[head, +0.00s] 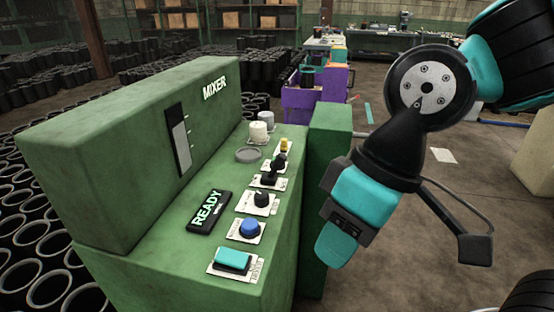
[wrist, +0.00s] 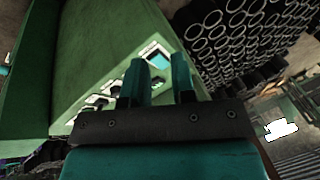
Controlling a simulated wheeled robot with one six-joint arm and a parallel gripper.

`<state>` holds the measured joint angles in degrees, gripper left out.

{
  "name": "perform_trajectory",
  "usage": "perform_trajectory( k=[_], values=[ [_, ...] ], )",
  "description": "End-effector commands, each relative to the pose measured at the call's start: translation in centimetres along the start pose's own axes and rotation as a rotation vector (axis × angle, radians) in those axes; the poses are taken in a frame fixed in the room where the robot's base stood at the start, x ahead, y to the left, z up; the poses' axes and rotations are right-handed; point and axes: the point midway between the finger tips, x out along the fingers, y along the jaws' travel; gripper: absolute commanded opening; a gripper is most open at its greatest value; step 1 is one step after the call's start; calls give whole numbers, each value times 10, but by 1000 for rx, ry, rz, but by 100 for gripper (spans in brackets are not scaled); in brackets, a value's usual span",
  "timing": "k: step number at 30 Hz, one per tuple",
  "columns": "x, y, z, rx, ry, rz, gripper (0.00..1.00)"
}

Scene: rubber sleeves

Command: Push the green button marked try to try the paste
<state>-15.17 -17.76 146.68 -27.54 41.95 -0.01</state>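A rectangular teal-green button (head: 233,260) sits on a white label plate at the near end of the green mixer's sloping panel. Its label is too small to read. In the wrist view the button (wrist: 157,56) shows just beyond the fingertips, partly hidden by them. My gripper (head: 338,246) hangs to the right of the panel, apart from the button, with its teal fingers pointing down. In the wrist view the two fingers (wrist: 162,72) stand apart with an empty gap between them.
The mixer (head: 120,150) has a black display (head: 208,212) reading READY. A blue round button (head: 250,229), a black knob (head: 261,199), a black lever (head: 270,177) and a yellow control (head: 284,146) line the panel. A green block (head: 328,140) stands at its right. Black sleeves fill the left floor.

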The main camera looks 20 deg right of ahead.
Motion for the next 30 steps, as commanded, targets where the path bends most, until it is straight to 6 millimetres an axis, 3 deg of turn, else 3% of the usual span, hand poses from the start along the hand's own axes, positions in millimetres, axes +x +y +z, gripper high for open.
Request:
perform_trajectory(
  k=[1, 3, 30],
  values=[
    [0, 0, 0, 0, 0, 0, 12],
    [0, 0, 0, 0, 0, 0, 0],
    [0, 0, 0, 0, 0, 0, 0]
  ],
)
